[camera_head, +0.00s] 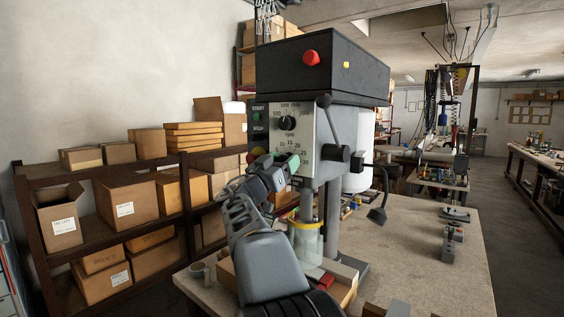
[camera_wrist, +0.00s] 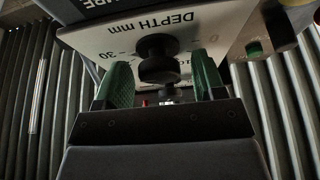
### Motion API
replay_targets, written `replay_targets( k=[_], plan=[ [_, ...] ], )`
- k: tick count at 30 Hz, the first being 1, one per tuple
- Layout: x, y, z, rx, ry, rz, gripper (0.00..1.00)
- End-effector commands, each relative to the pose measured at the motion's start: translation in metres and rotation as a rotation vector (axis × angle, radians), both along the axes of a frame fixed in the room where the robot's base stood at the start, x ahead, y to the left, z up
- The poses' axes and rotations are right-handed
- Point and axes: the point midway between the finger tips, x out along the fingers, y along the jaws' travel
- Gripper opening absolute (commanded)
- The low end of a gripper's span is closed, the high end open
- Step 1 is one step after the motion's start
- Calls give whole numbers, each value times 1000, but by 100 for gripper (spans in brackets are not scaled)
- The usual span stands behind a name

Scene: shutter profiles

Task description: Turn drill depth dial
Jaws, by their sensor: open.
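The drill press (camera_head: 322,75) stands on the workbench, with a pale front panel below its black head. The black depth dial (camera_wrist: 158,62) shows in the wrist view on a plate marked "DEPTH mm". In the head view my gripper hides the dial, and part of its scale shows above. My gripper (camera_head: 286,161) is at the panel's lower part. In the wrist view its green-padded fingers (camera_wrist: 162,82) are open, one on each side of the dial, with gaps visible on both sides. How deep the dial sits between them is unclear.
The black rpm knob (camera_head: 287,123) sits just above my gripper. A feed lever with a ball end (camera_head: 324,101) stands right of it. A clear guard with a yellow rim (camera_head: 306,240) is below. The workbench (camera_head: 420,255) has free room at right. Shelves with boxes stand at left.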

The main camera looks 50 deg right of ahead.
Motion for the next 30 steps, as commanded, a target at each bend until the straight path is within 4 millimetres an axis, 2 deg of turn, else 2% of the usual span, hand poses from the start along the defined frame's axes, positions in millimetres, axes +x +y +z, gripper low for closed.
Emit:
replay_targets(
  k=[2,17,23,30],
  plan=[
    [0,0,0,0,0,0,63],
    [0,0,0,0,0,0,17],
    [0,0,-2,-3,18,0,16],
    [-1,1,-5,-15,139,1,16]
  ],
)
